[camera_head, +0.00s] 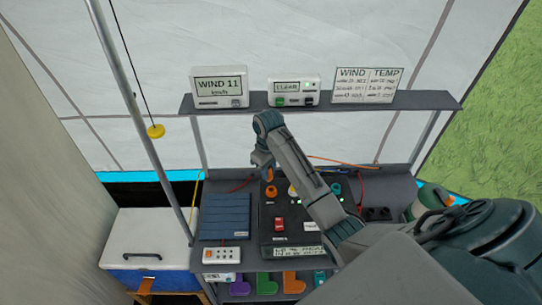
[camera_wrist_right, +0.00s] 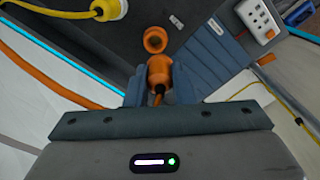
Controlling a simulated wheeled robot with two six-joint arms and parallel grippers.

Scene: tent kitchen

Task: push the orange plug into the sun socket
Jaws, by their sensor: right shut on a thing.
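My right gripper (camera_head: 264,163) reaches over the dark panel (camera_head: 264,226). In the wrist view it (camera_wrist_right: 160,88) is shut on the orange plug (camera_wrist_right: 159,72), with a finger on each side. The plug also shows in the head view (camera_head: 269,175), partly hidden by the gripper. An orange ring-shaped socket (camera_wrist_right: 155,40) lies just ahead of the plug's front end; in the head view it (camera_head: 271,191) is just below the plug. The plug looks apart from it, by a small gap. No sun mark can be made out. My left gripper is not in view.
A yellow connector (camera_wrist_right: 108,8) and a teal socket (camera_head: 335,188) are on the panel. A blue ribbed block (camera_head: 225,216) and a white power strip (camera_head: 221,255) stand left of it. A shelf (camera_head: 420,101) with displays is above. An orange cable (camera_wrist_right: 60,80) runs beside the gripper.

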